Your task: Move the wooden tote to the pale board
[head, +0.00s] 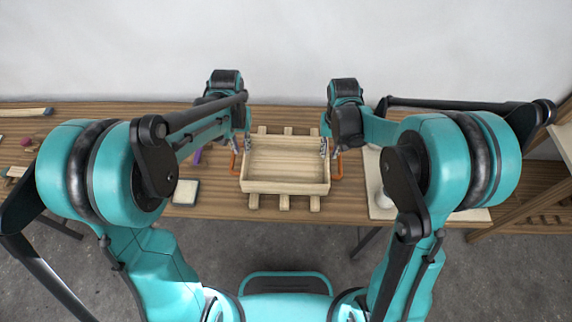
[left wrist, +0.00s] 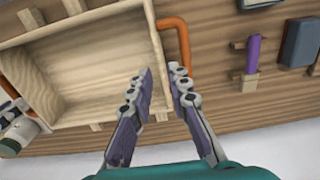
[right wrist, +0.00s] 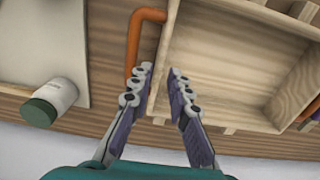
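The wooden tote (head: 288,186) is an open, empty, pale box with an orange handle at each end, on slats on the workbench. The pale board (head: 470,213) lies to its right, partly hidden by my right arm; it also shows in the right wrist view (right wrist: 40,50). My left gripper (head: 241,147) is open at the tote's left end, its fingertips (left wrist: 160,68) on either side of the end wall line, inside the handle. My right gripper (head: 327,149) is open at the right end, its fingertips (right wrist: 160,70) likewise astride the wall line. I cannot tell whether any finger touches.
A white jar (head: 384,199) with a green lid (right wrist: 39,113) stands on the pale board near its tote side. A wooden shelf (head: 540,200) stands at the right.

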